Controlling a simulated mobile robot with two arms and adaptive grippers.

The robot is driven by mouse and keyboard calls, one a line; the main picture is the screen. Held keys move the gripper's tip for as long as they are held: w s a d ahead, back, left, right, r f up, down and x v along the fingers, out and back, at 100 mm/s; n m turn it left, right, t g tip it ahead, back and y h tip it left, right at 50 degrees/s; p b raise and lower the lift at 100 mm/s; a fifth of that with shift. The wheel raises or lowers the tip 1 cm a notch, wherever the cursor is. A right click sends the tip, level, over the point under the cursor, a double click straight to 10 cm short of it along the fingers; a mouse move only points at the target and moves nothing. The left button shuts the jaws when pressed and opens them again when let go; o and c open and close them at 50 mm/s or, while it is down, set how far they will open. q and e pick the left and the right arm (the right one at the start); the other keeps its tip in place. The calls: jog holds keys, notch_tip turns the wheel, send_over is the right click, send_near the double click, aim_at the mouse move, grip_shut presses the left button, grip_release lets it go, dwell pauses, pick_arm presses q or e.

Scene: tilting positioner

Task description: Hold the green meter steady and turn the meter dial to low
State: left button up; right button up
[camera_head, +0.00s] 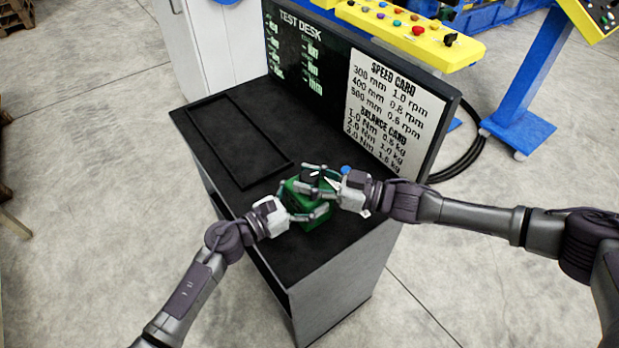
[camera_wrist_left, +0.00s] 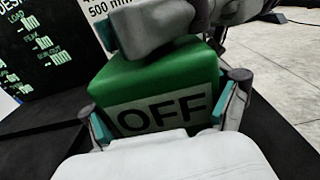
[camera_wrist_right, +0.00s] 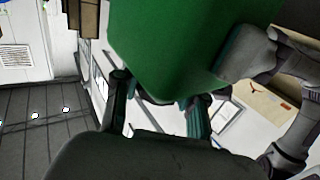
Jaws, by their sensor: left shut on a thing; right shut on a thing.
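The green meter (camera_head: 318,217) stands on the black desk top, partly covered by both hands. Its face in the left wrist view (camera_wrist_left: 115,88) carries a white label reading OFF (camera_wrist_left: 165,113). My left gripper (camera_wrist_left: 160,120) is shut on the meter's body, one finger on each side. The dark meter dial (camera_head: 311,175) is on top of the meter. My right gripper (camera_head: 322,180) is shut on the dial from the right. In the right wrist view, the green body (camera_wrist_right: 185,40) fills the top and the dial is mostly hidden. The dial's setting cannot be read.
The desk (camera_head: 225,190) has a black rectangular frame (camera_head: 240,140) left of the meter. Behind stands a dark TEST DESK board (camera_head: 330,70) with a white SPEED CARD and BALANCE CARD. A small blue round thing (camera_head: 346,170) is close to my right gripper.

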jog(key=m+t+h, duration=0.1)
jog(key=t, duration=0.1)
jog(key=m+t+h, duration=0.1)
jog(key=m+t, duration=0.1)
jog(key=m+t+h, duration=0.1)
jog(key=m+t, duration=0.1)
jog(key=shift+s+a+r+t+h, duration=0.1)
jog(key=shift+s+a+t+h, duration=0.2)
jog(key=shift+a, duration=0.1)
jog(key=shift+w+d+r+m+t+h, duration=0.1)
jog(key=shift+w+d+m+t+h, duration=0.05)
jog(key=shift+m+t+h, duration=1.15)
jog(key=shift+w+d+m+t+h, duration=0.15)
jog(key=shift+m+t+h, duration=0.7)
jog(key=shift+h, duration=0.85)
jog(key=shift+m+h, duration=0.25)
jog(key=shift+h, duration=0.05)
jog(key=o, duration=1.2)
jog(key=shift+c, duration=0.2)
jog(key=shift+d, duration=0.1)
jog(key=shift+s+d+f, duration=0.1)
jog(key=shift+s+f, duration=0.1)
jog(key=shift+s, duration=0.05)
jog(key=v, duration=1.1)
jog(key=shift+s+d, duration=0.15)
jog(key=shift+s, duration=0.15)
